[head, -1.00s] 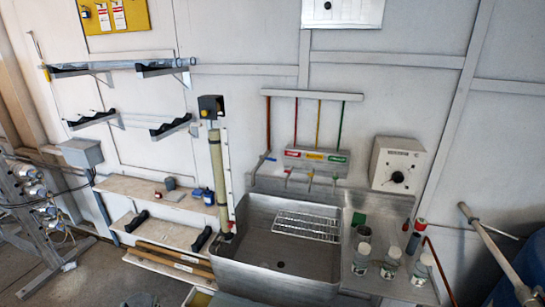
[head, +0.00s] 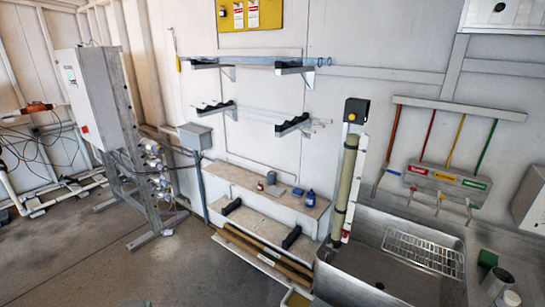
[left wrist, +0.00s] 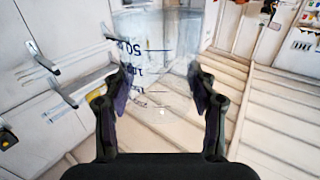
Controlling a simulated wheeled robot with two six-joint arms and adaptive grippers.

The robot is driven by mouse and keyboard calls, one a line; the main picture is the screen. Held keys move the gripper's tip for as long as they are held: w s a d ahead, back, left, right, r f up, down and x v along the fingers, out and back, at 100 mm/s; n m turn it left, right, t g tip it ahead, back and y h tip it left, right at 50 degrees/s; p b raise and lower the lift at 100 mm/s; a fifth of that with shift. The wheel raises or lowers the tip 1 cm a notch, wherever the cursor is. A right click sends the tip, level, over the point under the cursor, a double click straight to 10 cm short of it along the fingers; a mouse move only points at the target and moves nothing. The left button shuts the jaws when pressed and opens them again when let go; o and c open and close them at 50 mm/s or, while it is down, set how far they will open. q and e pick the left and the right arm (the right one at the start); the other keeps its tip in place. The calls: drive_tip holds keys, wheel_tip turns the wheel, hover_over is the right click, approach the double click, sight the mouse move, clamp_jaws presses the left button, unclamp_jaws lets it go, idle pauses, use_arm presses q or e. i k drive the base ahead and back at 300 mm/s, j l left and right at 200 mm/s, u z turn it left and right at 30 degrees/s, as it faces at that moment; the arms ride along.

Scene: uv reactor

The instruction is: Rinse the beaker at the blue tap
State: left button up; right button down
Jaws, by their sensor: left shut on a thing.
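In the left wrist view my left gripper (left wrist: 160,98) is shut on the beaker (left wrist: 150,55), a clear glass vessel with blue volume marks. Its upper part is cut off by the picture's top edge, and I cannot tell whether it holds liquid. In the head view a tap with a bluish handle (head: 392,172) is at the left end of the tap row, above the steel sink (head: 350,268). Taps with red, yellow and green labels are to its right. Neither gripper shows in the head view.
A wire rack (head: 425,250) lies over part of the sink. A steel cup (head: 497,281) and a green block (head: 487,259) stand to its right. A tall column (head: 345,185) rises at the sink's left. Low shelves (head: 235,181) line the wall; the floor (head: 120,265) at left is open.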

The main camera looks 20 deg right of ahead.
sight(390, 171)
drive_tip(key=i+j+u, duration=0.3)
drive_tip(key=u, duration=0.15)
drive_tip(key=i+j+u, duration=0.45)
drive_tip(key=i+l+z, duration=0.15)
drive_tip(key=z, duration=0.25)
drive_tip(key=i+z, duration=0.6)
drive_tip(key=z, duration=0.2)
drive_tip(key=i+j+z, duration=0.1)
drive_tip(key=z, duration=0.3)
drive_tip(key=i+l+z, duration=0.1)
drive_tip(key=i+z, duration=0.2)
drive_tip(key=z, duration=0.15)
drive_tip(key=i+z, duration=0.3)
drive_tip(key=z, duration=0.15)
drive_tip(key=i+j+z, duration=0.15)
drive_tip(key=z, duration=0.3)
drive_tip(key=i+j+z, duration=0.25)
drive_tip(key=z, duration=0.2)
drive_tip(key=i+j, duration=0.05)
drive_tip(key=i, duration=0.05)
